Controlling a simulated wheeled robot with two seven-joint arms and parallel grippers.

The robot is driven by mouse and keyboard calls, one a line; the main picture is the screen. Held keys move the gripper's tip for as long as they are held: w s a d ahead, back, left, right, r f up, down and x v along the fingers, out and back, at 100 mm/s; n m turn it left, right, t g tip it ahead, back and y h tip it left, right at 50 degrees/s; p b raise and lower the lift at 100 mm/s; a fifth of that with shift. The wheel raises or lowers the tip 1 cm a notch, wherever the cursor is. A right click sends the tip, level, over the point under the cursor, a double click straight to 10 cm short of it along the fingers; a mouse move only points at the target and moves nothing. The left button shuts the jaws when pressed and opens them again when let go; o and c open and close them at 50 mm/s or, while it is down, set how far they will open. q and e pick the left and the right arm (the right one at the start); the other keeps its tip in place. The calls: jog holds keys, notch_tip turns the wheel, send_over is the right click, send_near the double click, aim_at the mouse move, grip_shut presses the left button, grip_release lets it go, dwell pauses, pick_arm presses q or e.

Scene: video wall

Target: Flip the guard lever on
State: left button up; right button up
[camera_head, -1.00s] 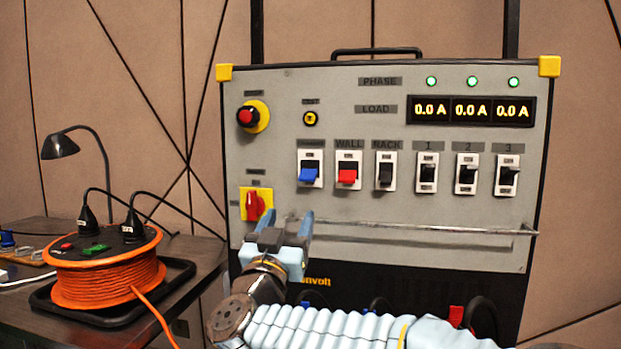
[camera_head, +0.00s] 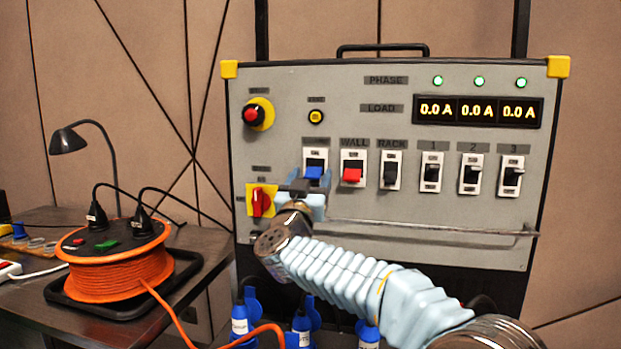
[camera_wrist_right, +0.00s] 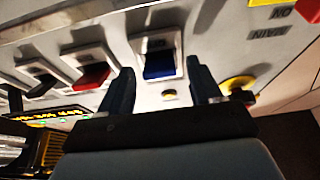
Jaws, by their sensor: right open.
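A blue lever (camera_head: 314,173) sits in a white plate at the left end of the switch row on the grey panel. Its label is too blurred to read in the head view. My right gripper (camera_head: 308,187) is at the lower part of this switch and partly covers it. In the right wrist view the blue lever (camera_wrist_right: 159,66) lies between the two spread fingers of the open gripper (camera_wrist_right: 160,72). I cannot tell whether a finger touches it. My left gripper is not in view.
A red WALL lever (camera_head: 352,175) and a dark RACK lever (camera_head: 390,174) are to the right. A red rotary knob (camera_head: 261,203) on a yellow plate is close at left. A metal rail (camera_head: 430,228) runs below the switches. An orange cable reel (camera_head: 115,265) stands on the side table.

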jog(key=c, duration=1)
jog(key=shift+c, duration=0.2)
jog(key=shift+r, duration=0.1)
jog(key=g, duration=0.1)
jog(key=r+g+y, duration=0.1)
jog(key=shift+s+a+g, duration=0.1)
jog(key=shift+s+g, duration=0.1)
jog(key=shift+g, duration=0.2)
jog(key=shift+w+r+g+y, duration=0.1)
jog(key=shift+r+g+y, duration=0.25)
jog(key=shift+g, duration=0.5)
jog(key=shift+r+g+y, duration=0.15)
jog(key=shift+r+g, duration=0.25)
jog(key=shift+g, duration=0.45)
jog(key=shift+r+g, duration=0.15)
jog(key=shift+g, duration=0.15)
jog(key=o, duration=1)
jog(key=shift+o, duration=0.2)
